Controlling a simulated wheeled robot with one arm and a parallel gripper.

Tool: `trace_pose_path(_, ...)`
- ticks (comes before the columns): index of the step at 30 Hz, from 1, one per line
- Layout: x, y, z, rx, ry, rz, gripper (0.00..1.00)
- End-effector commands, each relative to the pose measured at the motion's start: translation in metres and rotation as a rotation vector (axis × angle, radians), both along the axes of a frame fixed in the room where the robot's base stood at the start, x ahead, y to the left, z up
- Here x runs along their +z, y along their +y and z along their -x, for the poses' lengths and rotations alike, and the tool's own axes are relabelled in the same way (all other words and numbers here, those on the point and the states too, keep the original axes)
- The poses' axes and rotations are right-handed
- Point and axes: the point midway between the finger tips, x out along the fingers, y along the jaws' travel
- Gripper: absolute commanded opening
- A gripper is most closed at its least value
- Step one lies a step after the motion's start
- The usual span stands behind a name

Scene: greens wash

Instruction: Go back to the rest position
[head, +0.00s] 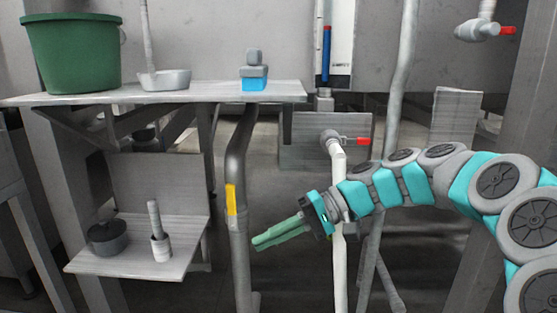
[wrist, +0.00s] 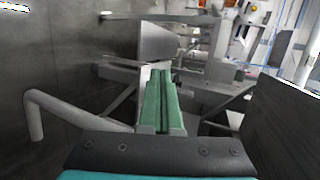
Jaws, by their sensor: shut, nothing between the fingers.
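My gripper (head: 278,234) has green fingers and hangs in open air at the end of my teal and grey arm, which reaches in from the right in the head view. Its fingers lie together and hold nothing. In the wrist view the gripper (wrist: 160,75) points away from the camera with both fingers side by side. In the head view it is in front of the white pipe and to the right of the grey pipe with a yellow band.
A shelf (head: 200,94) at the upper left holds a green bucket (head: 73,55), a grey ladle (head: 165,79) and a blue block (head: 254,83) with grey pieces on top. A lower shelf (head: 125,262) holds a dark pot (head: 107,238). Red-handled valves (head: 356,141) and pipes stand near my arm.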

Motion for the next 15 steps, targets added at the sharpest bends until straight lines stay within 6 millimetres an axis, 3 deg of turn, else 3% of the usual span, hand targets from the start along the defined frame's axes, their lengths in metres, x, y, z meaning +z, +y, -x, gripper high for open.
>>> trace_pose_path(1, -0.003, 0.005, 0.021, 0.021, -0.005, 0.061, 0.00)
trace_pose_path(4, -0.020, 0.007, 0.059, 0.049, -0.010, 0.194, 0.00)
trace_pose_path(8, -0.048, -0.003, 0.107, 0.074, -0.015, 0.379, 0.00)
trace_pose_path(15, -0.100, -0.056, 0.183, 0.063, -0.031, 0.732, 0.00)
